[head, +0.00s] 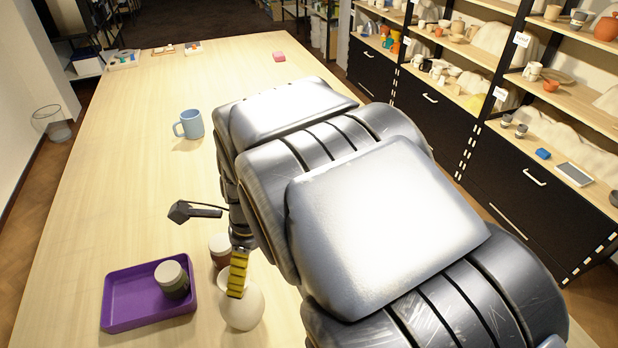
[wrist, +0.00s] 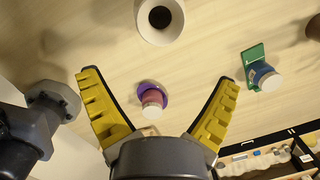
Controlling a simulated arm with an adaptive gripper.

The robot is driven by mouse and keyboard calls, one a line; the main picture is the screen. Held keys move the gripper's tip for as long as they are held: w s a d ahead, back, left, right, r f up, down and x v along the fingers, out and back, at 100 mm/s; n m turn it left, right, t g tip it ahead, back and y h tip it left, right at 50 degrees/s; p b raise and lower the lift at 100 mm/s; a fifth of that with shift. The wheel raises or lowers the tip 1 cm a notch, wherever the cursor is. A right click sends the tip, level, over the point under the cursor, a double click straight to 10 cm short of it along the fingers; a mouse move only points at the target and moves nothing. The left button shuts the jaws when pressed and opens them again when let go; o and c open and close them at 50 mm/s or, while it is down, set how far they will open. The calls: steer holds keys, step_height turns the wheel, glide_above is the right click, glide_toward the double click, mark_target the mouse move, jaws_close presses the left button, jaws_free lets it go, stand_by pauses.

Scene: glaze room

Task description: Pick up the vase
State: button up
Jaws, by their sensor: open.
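The vase (head: 242,310) is cream, round-bellied and upright on the wooden table in the head view, at the lower middle. A pale round thing with a dark mouth, which looks like the vase (wrist: 160,32), is at the top of the wrist view, beyond the fingertips. My gripper (wrist: 159,77) has its two yellow fingers spread wide, with nothing held between them. In the head view one yellow finger of my gripper (head: 238,272) overlaps the vase's neck and hides part of its rim. I cannot tell whether they touch.
A purple tray (head: 115,318) holding a dark lidded jar (head: 173,280) lies left of the vase. Another lidded jar (head: 218,246) stands close behind the vase. A blue mug (head: 190,124) stands farther back. The table's left side is mostly clear. Shelves (head: 560,100) line the right.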

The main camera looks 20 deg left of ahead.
mark_target(241, 300)
steer(key=shift+m, duration=0.6)
steer(key=a+f, duration=0.1)
steer(key=s+a+f, duration=0.1)
steer(key=a, duration=0.1)
steer(key=shift+s+a+f, duration=0.2)
steer(key=shift+a, duration=0.05)
steer(key=f, duration=0.7)
steer(key=shift+w, duration=0.2)
steer(key=shift+r, duration=0.1)
steer(key=c, duration=1.1)
steer(key=shift+c, duration=0.2)
